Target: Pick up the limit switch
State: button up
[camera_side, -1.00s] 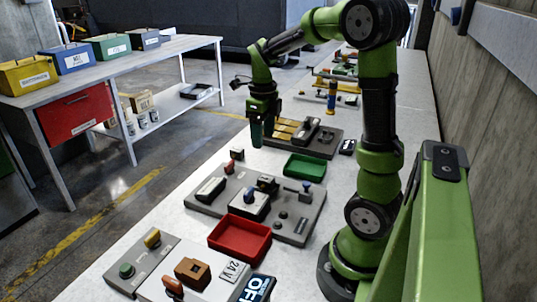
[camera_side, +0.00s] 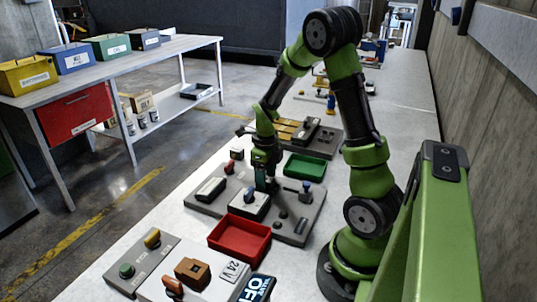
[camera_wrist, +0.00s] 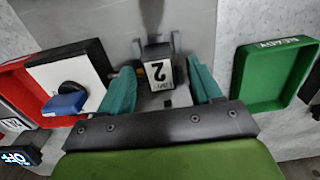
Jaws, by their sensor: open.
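In the side view my gripper (camera_side: 265,183) is low over the grey panel (camera_side: 300,230) and largely hides the switch.
A white box with a blue-handled knob (camera_side: 249,197) stands close beside the gripper. A red tray (camera_side: 240,246) lies in front and a green tray (camera_side: 304,166) behind. A blue-topped lever (camera_side: 305,187) stands to the right.

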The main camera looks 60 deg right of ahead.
jog(key=shift+f, duration=0.1)
jog(key=shift+c, duration=0.5)
grip_shut()
